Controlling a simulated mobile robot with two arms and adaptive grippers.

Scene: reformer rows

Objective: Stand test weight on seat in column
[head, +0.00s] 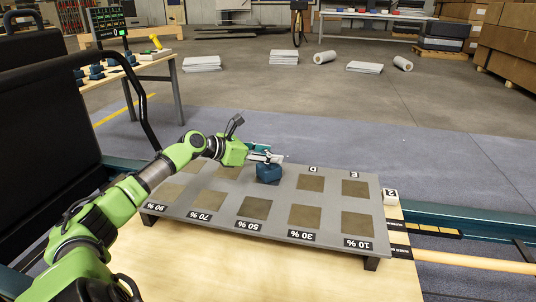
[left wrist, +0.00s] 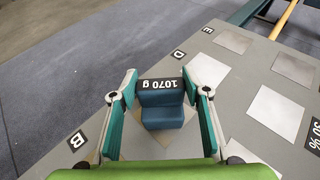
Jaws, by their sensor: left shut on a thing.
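The blue test weight (head: 268,173) is marked 1070 g on its dark top label in the left wrist view (left wrist: 162,105). My left gripper (head: 266,157) is shut on it, with one teal finger on each side. The weight is at the back-row seat between the B and D labels, and hides most of that seat. I cannot tell whether it touches the board. The grey board (head: 222,207) has two rows of brown square seats. Front labels run from 90 % to 10 %. The D label (head: 313,169) and E label (head: 354,174) show at the back. My right gripper is out of view.
The board stands on a pale wooden top (head: 200,262). A side table (head: 150,62) at the far left holds several blue weights and a display (head: 106,22). Dark padded equipment (head: 45,120) stands at the left. The seats right of the weight are bare.

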